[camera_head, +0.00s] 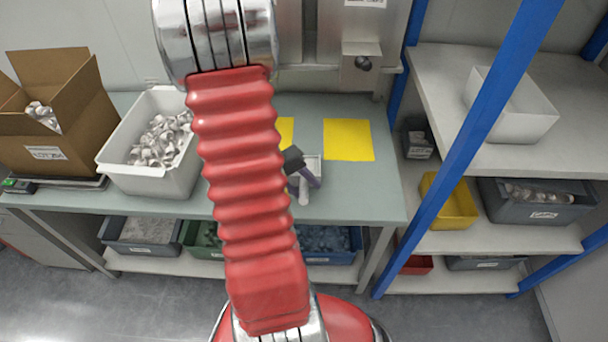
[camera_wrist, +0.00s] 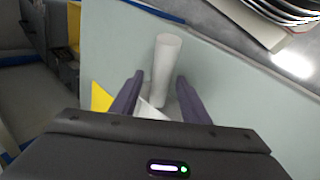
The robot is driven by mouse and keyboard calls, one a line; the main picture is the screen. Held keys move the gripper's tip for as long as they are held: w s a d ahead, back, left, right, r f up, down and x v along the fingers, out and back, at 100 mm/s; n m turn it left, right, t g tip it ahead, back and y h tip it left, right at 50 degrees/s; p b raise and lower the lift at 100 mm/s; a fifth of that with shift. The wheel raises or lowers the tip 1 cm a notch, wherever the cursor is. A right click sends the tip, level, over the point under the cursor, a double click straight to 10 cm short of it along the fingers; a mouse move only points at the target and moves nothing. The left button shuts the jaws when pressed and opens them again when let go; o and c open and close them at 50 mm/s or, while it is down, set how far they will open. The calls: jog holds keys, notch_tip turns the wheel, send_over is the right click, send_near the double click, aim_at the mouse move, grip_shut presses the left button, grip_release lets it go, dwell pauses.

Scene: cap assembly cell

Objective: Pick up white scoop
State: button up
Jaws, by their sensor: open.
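The white scoop (camera_head: 303,196) lies on the pale green workbench (camera_head: 360,195), mostly hidden behind my arm and gripper in the head view. In the wrist view its round handle (camera_wrist: 166,60) points away from my gripper, and part of its white body shows below, between the fingers. My gripper (camera_wrist: 160,78) is open, with one dark finger on each side of the handle. A gap shows on both sides, so the fingers appear not to touch it. In the head view my gripper (camera_head: 308,178) is low over the bench by the scoop.
Yellow squares (camera_head: 348,140) lie on the bench behind the scoop. A white bin of metallic caps (camera_head: 112,160) and an open cardboard box (camera_head: 75,140) stand at the left. A blue-posted shelf (camera_head: 470,115) stands at the right.

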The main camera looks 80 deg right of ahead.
jog(key=shift+c, duration=0.7)
grip_shut()
